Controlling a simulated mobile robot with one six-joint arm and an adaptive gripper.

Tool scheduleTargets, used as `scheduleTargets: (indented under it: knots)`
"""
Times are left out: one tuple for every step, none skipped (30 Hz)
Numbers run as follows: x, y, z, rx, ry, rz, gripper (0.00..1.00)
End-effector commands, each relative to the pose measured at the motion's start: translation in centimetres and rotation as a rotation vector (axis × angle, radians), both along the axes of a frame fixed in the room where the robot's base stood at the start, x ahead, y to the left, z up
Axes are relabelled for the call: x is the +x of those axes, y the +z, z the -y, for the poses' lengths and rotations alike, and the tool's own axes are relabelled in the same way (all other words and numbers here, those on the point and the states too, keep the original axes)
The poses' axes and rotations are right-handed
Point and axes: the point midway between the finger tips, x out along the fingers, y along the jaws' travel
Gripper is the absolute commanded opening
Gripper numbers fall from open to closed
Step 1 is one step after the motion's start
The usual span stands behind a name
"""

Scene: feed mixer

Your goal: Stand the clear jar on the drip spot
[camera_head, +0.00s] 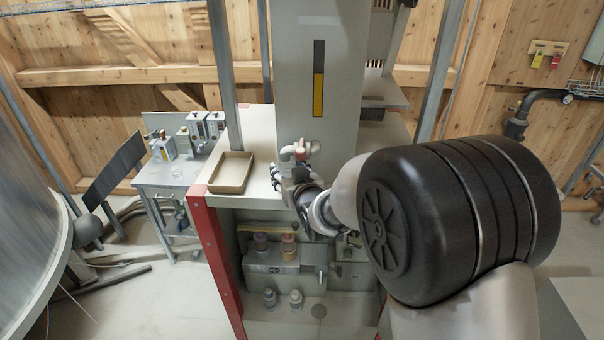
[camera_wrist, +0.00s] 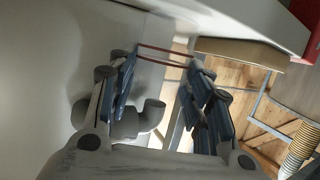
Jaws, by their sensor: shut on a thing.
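In the wrist view the fingers (camera_wrist: 160,70) stand apart, shut on a see-through thing with thin dark red edges (camera_wrist: 164,54). It looks like the clear jar, but its outline is faint. In the head view I cannot make the jar out at the gripper. The grey tap pipe (camera_wrist: 150,116) shows behind the left finger.
A tan tray (camera_head: 232,172) sits on the cabinet top left of my gripper. A red post (camera_head: 216,255) marks the cabinet's left edge. Knobs and fittings (camera_head: 270,250) fill the recess below. A small side table (camera_head: 170,175) with devices stands at the left.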

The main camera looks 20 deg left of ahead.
Motion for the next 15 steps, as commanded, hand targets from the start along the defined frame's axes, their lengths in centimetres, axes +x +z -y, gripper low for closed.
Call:
scheduleTargets:
  knots:
    - [-0.16, 0.01, 0.11, -0.002, 0.000, -0.004, 0.19]
    - [-0.16, -0.03, 0.13, -0.002, 0.000, -0.004, 0.19]
    - [-0.17, -0.04, 0.13, -0.001, 0.000, -0.002, 0.19]
    - [-0.16, -0.06, 0.13, -0.001, 0.000, -0.002, 0.19]
    - [-0.16, -0.07, 0.14, -0.001, 0.000, -0.002, 0.19]
    - [-0.16, -0.08, 0.14, -0.001, 0.000, -0.002, 0.19]
    - [-0.17, -0.08, 0.14, -0.001, 0.000, -0.002, 0.19]
    - [-0.16, -0.08, 0.15, -0.001, -0.001, -0.001, 0.19]
    - [-0.17, -0.12, 0.15, -0.001, -0.001, -0.001, 0.19]
    - [-0.17, -0.18, 0.16, -0.001, -0.001, -0.001, 0.19]
    - [-0.17, -0.27, 0.15, -0.001, -0.001, -0.001, 0.19]
    - [-0.17, -0.39, 0.16, -0.001, -0.001, -0.001, 0.19]
    - [-0.17, -0.46, 0.16, -0.001, -0.001, -0.001, 0.19]
    - [-0.17, -0.53, 0.16, -0.001, -0.001, -0.001, 0.19]
    - [-0.18, -0.61, 0.16, -0.001, 0.000, -0.002, 0.19]
